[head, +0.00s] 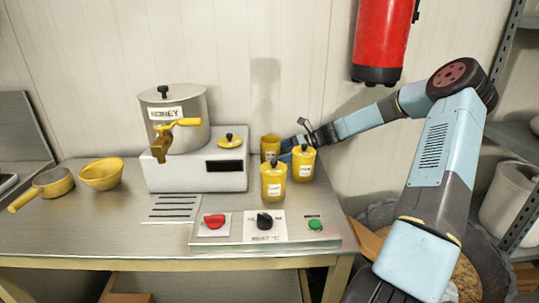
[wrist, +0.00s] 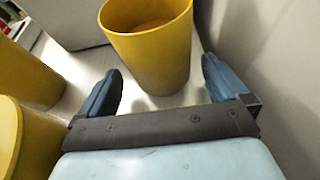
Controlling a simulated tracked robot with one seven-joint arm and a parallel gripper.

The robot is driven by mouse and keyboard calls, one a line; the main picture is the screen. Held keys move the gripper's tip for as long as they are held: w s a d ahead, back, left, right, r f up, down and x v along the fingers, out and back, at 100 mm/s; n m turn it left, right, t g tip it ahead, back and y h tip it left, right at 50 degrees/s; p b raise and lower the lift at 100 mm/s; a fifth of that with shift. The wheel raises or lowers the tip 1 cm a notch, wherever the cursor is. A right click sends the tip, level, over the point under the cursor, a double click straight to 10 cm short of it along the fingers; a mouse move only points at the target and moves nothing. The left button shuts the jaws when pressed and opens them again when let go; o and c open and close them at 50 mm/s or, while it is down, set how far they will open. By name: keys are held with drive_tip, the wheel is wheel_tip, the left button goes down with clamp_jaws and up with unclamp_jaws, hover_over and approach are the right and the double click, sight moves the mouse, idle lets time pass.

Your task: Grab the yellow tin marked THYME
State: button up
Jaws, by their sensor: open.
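Three yellow tins stand at the back right of the steel table: an open-topped back tin (head: 270,148), a lidded front tin (head: 273,185) and a lidded right tin (head: 303,165). Their labels are too small to read, so I cannot tell which is marked THYME. My gripper (head: 284,152) is low beside the back tin, partly hidden behind the right tin. In the wrist view the open tin (wrist: 150,50), with brownish contents, stands upright between my open fingers (wrist: 161,68), toward their tips. I cannot tell whether either finger touches it. No label shows there.
Two more yellow tins stand close at the left in the wrist view (wrist: 30,75). The white heater base (head: 197,172) with the HONEY kettle (head: 180,105) is left of the tins. A yellow lid (head: 230,142) lies on it. The control panel (head: 265,228) is in front.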

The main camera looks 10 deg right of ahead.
drive_tip(key=shift+x, duration=1.45)
drive_tip(key=c, duration=1.3)
drive_tip(key=shift+r, duration=0.1)
